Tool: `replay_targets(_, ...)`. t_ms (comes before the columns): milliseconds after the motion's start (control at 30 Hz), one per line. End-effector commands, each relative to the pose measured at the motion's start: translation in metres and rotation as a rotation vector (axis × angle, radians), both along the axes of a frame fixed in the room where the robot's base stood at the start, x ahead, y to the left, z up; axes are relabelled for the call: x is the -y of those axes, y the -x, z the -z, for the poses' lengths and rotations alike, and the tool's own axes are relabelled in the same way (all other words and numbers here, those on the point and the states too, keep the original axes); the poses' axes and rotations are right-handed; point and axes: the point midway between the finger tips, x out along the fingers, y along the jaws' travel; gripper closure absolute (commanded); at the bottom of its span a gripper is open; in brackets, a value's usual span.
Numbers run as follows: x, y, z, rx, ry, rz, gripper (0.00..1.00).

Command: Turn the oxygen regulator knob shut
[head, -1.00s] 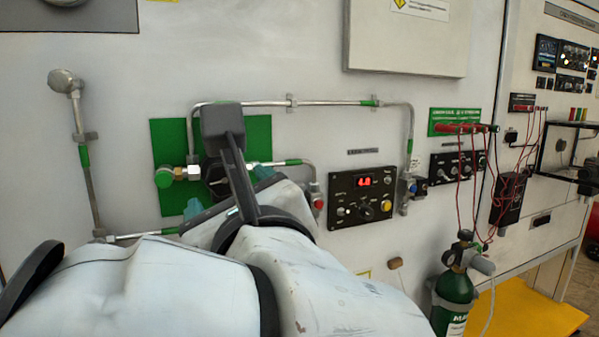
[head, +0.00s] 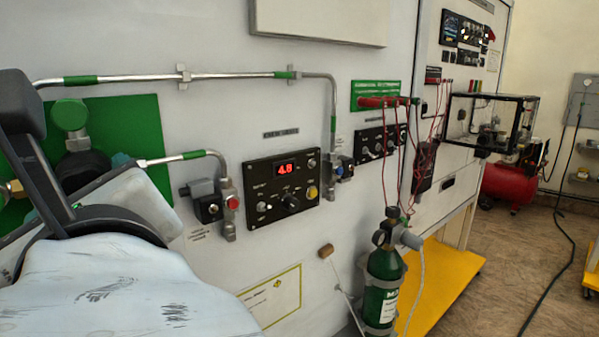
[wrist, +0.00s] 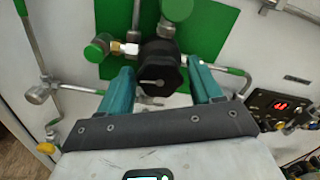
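The black regulator knob (wrist: 160,72) is on the green wall panel (wrist: 112,14), straight ahead in the wrist view. In the head view the panel (head: 140,115) is at the left, and a dark part of the regulator (head: 82,166) shows partly behind my arm. My gripper (wrist: 161,68) is open, with one teal finger on each side of the knob. Gaps show between knob and fingers in the picture; I cannot tell how far the fingertips reach in depth. A green round cap (wrist: 97,49) on a brass fitting sits left of the knob.
Metal pipes (head: 230,75) run along the wall. A green cylinder (head: 384,285) stands at the lower right, with a yellow platform (head: 440,285) beyond.

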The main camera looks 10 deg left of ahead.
Motion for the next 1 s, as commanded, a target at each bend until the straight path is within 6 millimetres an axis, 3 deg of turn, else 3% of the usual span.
replay_targets(467, 0.0002, -0.0002, 0.0002, -0.001, 0.001, 0.0, 0.81)
replay_targets(1000, 0.0012, -0.0013, 0.0013, 0.128, 0.113, 0.003, 0.81)
